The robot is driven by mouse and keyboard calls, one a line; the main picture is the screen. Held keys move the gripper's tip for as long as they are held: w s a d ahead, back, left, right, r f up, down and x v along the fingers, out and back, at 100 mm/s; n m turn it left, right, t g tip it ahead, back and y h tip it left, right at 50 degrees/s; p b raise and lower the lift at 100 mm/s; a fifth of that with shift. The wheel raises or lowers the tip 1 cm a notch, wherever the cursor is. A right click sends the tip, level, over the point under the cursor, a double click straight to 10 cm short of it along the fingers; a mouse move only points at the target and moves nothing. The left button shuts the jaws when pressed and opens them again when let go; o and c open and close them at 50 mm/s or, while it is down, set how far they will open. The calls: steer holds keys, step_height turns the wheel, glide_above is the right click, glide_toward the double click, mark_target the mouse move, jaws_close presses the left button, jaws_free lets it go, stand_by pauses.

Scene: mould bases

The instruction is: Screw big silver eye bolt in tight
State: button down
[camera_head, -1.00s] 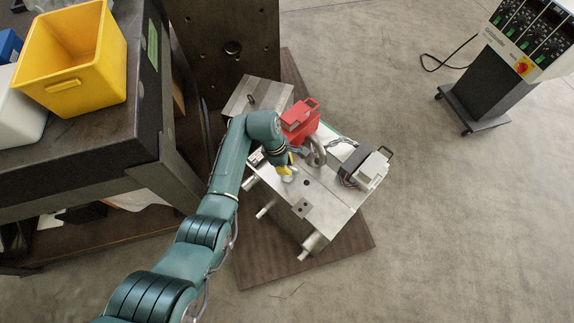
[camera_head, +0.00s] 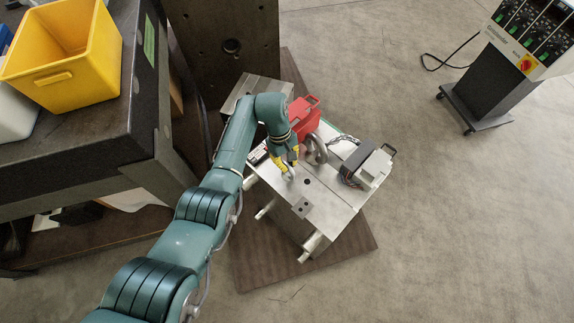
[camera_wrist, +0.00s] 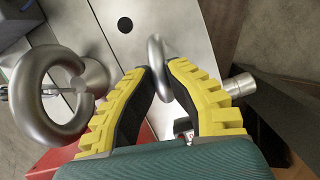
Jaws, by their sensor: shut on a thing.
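A large, thick silver eye bolt (camera_head: 316,150) stands on the metal mould block (camera_head: 325,195), to the right of my gripper. It also shows close at the left of the wrist view (camera_wrist: 45,95), clear of the fingers. My gripper (camera_head: 290,167) points down at the block's top, left of the large eye bolt. In the wrist view its yellow-and-black fingers (camera_wrist: 158,72) are shut on a smaller-looking silver ring (camera_wrist: 153,50), seemingly another eye bolt. The ring's lower part is hidden, so I cannot tell how deep it sits.
A red part (camera_head: 305,117) stands behind the large eye bolt. A grey connector box (camera_head: 374,168) with cables is on the block's right side. A dark table with a yellow bin (camera_head: 65,55) stands at left. A controller cabinet (camera_head: 488,85) is far right; floor between is clear.

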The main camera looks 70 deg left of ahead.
steer(key=shift+f, duration=0.2)
steer(key=m+b, duration=0.1)
steer(key=m+g+b, duration=0.1)
steer(key=m, duration=0.1)
steer(key=shift+f, duration=0.3)
steer(key=m+b, duration=0.1)
steer(key=m, duration=0.3)
steer(key=shift+d+g, duration=0.1)
steer(key=shift+g, duration=0.3)
steer(key=shift+r+m+g, duration=0.15)
steer(key=shift+m+g, duration=0.15)
steer(key=shift+m, duration=0.7)
steer(key=shift+m, duration=0.5)
steer(key=c, duration=1)
jaws_free()
steer(key=shift+r, duration=0.1)
steer(key=shift+c, duration=0.2)
steer(key=shift+r, duration=0.1)
